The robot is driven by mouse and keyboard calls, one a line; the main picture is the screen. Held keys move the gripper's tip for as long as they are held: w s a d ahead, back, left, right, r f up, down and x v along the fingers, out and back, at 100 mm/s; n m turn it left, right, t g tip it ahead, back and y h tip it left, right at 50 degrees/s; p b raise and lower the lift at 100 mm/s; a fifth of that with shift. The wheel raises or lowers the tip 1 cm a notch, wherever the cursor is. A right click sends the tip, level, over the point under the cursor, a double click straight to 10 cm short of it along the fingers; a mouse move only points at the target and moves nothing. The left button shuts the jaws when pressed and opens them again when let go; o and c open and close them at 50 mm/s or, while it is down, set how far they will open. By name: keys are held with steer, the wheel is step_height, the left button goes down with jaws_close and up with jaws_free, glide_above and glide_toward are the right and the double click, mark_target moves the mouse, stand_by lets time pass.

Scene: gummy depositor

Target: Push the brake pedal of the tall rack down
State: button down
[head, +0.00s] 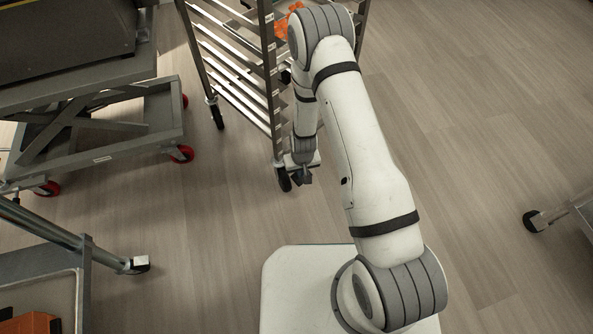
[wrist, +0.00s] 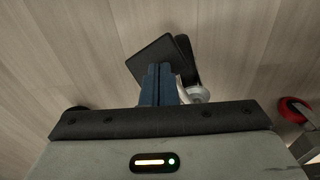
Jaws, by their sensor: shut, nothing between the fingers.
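The tall rack (head: 273,88) is a metal frame with several shelf rails, standing upright behind my arm in the head view. Its near caster (head: 284,179) sits on the floor beside my gripper (head: 304,177). In the wrist view the brake pedal (wrist: 152,57) is a flat black plate, next to the dark caster wheel (wrist: 186,58). My gripper's blue fingers (wrist: 158,72) are shut and empty. They point down over the pedal's near edge and hide part of it. I cannot tell whether the fingertips touch the pedal.
A grey lift cart (head: 110,126) with red casters stands left of the rack. Another cart frame (head: 55,236) is at the lower left, and a caster (head: 532,221) stands at the far right. A red wheel (wrist: 292,109) shows at right in the wrist view.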

steer(key=shift+s+d+f+b, duration=0.1)
steer(key=shift+s+d+b, duration=0.1)
steer(key=shift+s+b, duration=0.75)
steer(key=shift+s+d+r+b, duration=0.1)
steer(key=shift+s+r+b, duration=0.1)
steer(key=shift+r+b, duration=0.25)
steer(key=shift+r, duration=0.1)
step_height(320, 180, up, 8)
steer(key=p, duration=0.5)
steer(key=shift+s+f+p, duration=0.2)
steer(key=shift+s+p, duration=0.1)
steer(key=shift+s, duration=0.1)
steer(key=shift+d+r, duration=0.1)
